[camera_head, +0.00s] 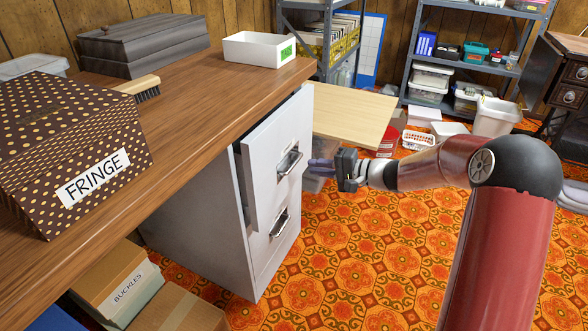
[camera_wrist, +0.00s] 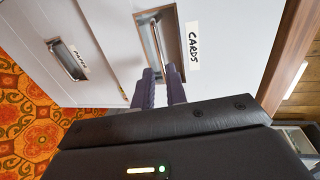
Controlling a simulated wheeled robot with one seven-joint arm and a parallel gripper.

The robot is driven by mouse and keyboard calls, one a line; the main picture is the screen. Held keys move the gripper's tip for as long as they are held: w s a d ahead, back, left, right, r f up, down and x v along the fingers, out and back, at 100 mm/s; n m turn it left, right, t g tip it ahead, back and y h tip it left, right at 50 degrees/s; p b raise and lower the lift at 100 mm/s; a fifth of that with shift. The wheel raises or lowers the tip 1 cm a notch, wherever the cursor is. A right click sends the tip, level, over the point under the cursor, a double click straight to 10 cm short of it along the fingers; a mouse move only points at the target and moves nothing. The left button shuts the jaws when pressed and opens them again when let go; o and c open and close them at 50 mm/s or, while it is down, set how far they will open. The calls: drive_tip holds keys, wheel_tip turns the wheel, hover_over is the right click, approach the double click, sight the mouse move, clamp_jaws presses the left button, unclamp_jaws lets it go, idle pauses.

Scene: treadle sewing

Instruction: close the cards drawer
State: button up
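The cards drawer (camera_head: 272,165) is the top drawer of a grey metal filing cabinet. It stands out from the cabinet, with a dark gap along its side. Its front has a metal pull handle (camera_wrist: 156,42) and a CARDS label (camera_wrist: 193,45) in the wrist view. My gripper (camera_head: 312,163) is in front of this drawer at handle height. In the wrist view my gripper's two fingers (camera_wrist: 160,75) point at the lower end of the handle, with a narrow gap between them. I cannot tell whether they touch it. Nothing is seen held.
A lower drawer with its own handle (camera_head: 279,222) sits below, its front further back. A wooden countertop (camera_head: 190,95) overhangs the cabinet, bearing a FRINGE box (camera_head: 75,140) and a white tray (camera_head: 258,50). A pale wooden board (camera_head: 350,112) lies behind my gripper. Patterned floor is clear in front.

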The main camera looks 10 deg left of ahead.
sight(293, 164)
drive_tip(key=x, duration=0.7)
drive_tip(key=shift+w+a, duration=0.1)
drive_tip(key=shift+a, duration=0.2)
clamp_jaws()
